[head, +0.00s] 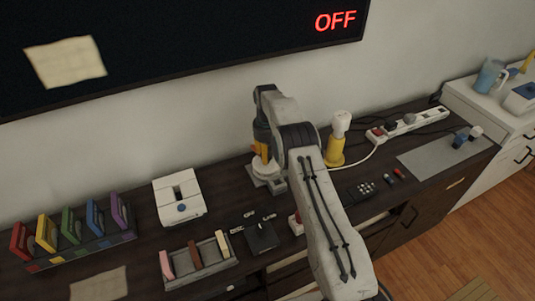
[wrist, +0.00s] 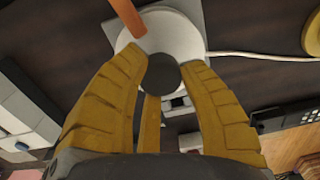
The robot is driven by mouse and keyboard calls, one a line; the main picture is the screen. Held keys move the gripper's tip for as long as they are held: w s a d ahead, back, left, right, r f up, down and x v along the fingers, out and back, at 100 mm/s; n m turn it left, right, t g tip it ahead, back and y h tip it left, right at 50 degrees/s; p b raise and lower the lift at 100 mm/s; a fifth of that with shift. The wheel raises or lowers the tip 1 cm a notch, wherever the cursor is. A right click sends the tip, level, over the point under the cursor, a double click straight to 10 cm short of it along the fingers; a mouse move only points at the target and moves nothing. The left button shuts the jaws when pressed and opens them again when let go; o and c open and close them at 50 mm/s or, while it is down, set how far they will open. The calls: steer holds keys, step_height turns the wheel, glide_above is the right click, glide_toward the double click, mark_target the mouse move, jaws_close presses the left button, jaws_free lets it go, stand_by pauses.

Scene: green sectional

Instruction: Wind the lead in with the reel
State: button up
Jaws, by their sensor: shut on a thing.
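The reel (head: 264,171) is a white round drum on a grey base on the dark cabinet top; it also shows in the wrist view (wrist: 191,38). A dark round knob (wrist: 163,73) sits over it. My gripper (head: 261,151) points down at the reel, and its yellow fingers are shut on the knob; they also show in the wrist view (wrist: 166,78). The white lead (wrist: 262,56) runs right from the reel. In the head view the lead (head: 364,158) curves to the power strip's near end. My arm hides its middle part.
A yellow stand with a white top (head: 336,146) is close right of my arm. A power strip (head: 418,121) lies behind, right. A white box (head: 179,196), a black switch box (head: 262,237) and coloured holders (head: 75,232) stand left and in front. The wall screen reads OFF.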

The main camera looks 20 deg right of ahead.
steer(key=shift+s+f, duration=0.3)
steer(key=o, duration=1.3)
steer(key=shift+w+r, duration=0.15)
steer(key=shift+r, duration=0.1)
steer(key=shift+r, duration=3.7)
steer(key=shift+d, duration=0.15)
